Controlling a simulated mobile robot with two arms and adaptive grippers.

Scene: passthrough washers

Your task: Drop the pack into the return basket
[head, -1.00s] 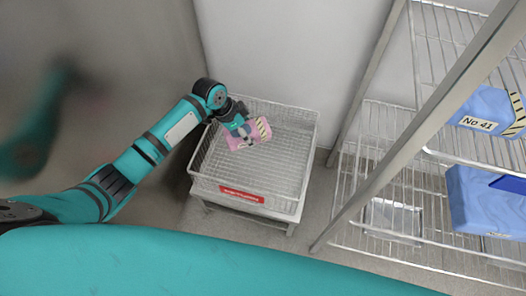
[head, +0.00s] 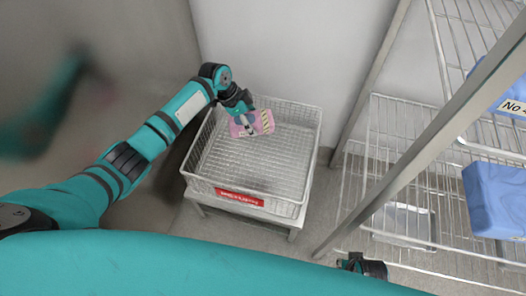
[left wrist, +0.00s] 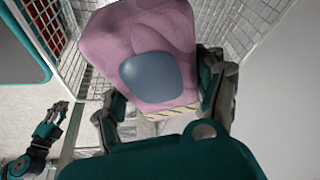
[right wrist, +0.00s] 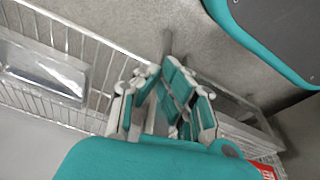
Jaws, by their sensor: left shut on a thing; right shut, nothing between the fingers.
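The pack (head: 264,121) is pink with a striped yellow-and-black label. In the left wrist view the pack (left wrist: 112,40) shows a grey-blue oval patch and sits between the fingers. My left gripper (head: 245,124) is shut on it, above the back left part of the return basket. The return basket (head: 300,170) is a wire basket with a red label on its front, and its visible floor is empty. My right gripper (head: 362,266) is low at the front, right of the basket. In the right wrist view the right gripper (right wrist: 165,92) is shut and empty.
A wire shelf rack (head: 385,170) with a slanting metal post stands right of the basket. Walls close in behind and left of the basket. Some floor (head: 325,215) is clear between basket and rack.

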